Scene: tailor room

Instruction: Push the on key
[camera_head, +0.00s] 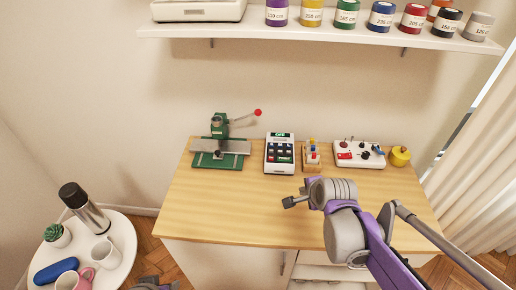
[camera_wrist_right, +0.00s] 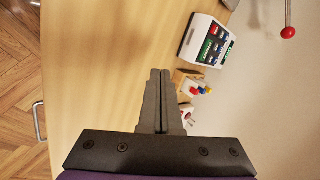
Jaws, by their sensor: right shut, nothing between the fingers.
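A white and black keypad box (camera_head: 280,153) with several dark, red and green keys stands on the wooden table; it also shows in the right wrist view (camera_wrist_right: 206,42). The key labels are too small to read surely, so I cannot tell which is the on key. My right gripper (camera_head: 288,203) is shut and empty above the table, in front of the keypad and apart from it. In the right wrist view its closed fingertips (camera_wrist_right: 160,74) point over bare wood, left of the keypad. A dark grey part at the bottom edge of the head view may be my left gripper, mostly cut off.
A green press with a red-knobbed lever (camera_head: 219,142) stands left of the keypad. A small wooden peg stand (camera_head: 312,157), a white switch panel (camera_head: 358,154) and a yellow pot (camera_head: 399,156) stand to its right. The table's front half (camera_head: 220,212) is clear.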

